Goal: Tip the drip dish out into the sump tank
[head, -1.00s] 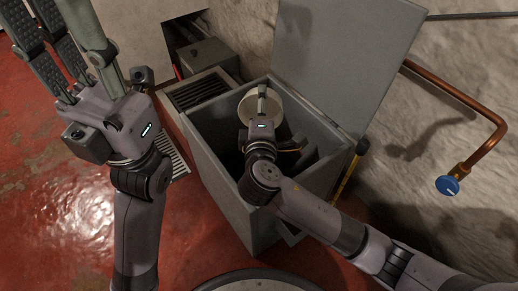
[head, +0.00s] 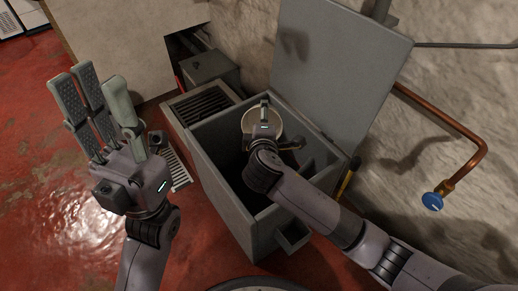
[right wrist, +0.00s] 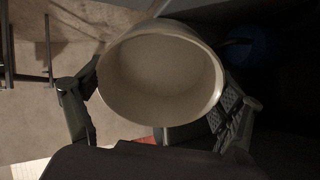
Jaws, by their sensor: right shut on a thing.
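The drip dish (head: 249,120) is a round cream-coloured bowl. My right gripper (head: 264,107) is shut on it over the open top of the sump tank (head: 222,186), a grey box with its lid (head: 338,78) raised against the wall. In the right wrist view the dish (right wrist: 160,75) sits between the two finger sides, and its visible inside looks bare. The gripper hides part of the dish in the head view. The tank's inside is dark, so its contents cannot be told. My left gripper (head: 94,92) is open and empty, left of the tank above the floor.
A grated box (head: 205,98) stands behind the tank's left side. A copper pipe (head: 470,140) with a blue valve knob (head: 432,202) runs along the right wall. A yellow and black object (head: 347,180) is at the tank's right side. Red floor lies open at left.

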